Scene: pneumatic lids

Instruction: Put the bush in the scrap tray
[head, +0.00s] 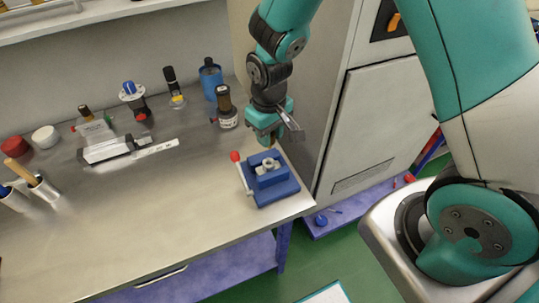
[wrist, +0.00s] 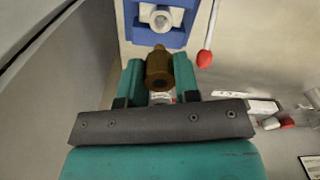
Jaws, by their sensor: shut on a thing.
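My gripper (head: 266,138) is just behind and above the blue vise (head: 272,184) at the bench's right end. In the wrist view, its green fingers (wrist: 158,82) are shut on a brown, stepped cylindrical piece, which looks like the bush (wrist: 158,68). The bush's narrower end points toward the vise. In the head view the fingers mostly hide it. The vise also shows at the top of the wrist view (wrist: 188,38), with a pale metal nut-like piece (wrist: 161,18) in it. I cannot pick out the scrap tray with certainty.
The vise's red-knobbed lever (head: 241,172) stands at its left. A grey cabinet (head: 372,130) is right of the bench. The bench's front middle (head: 140,220) is clear.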

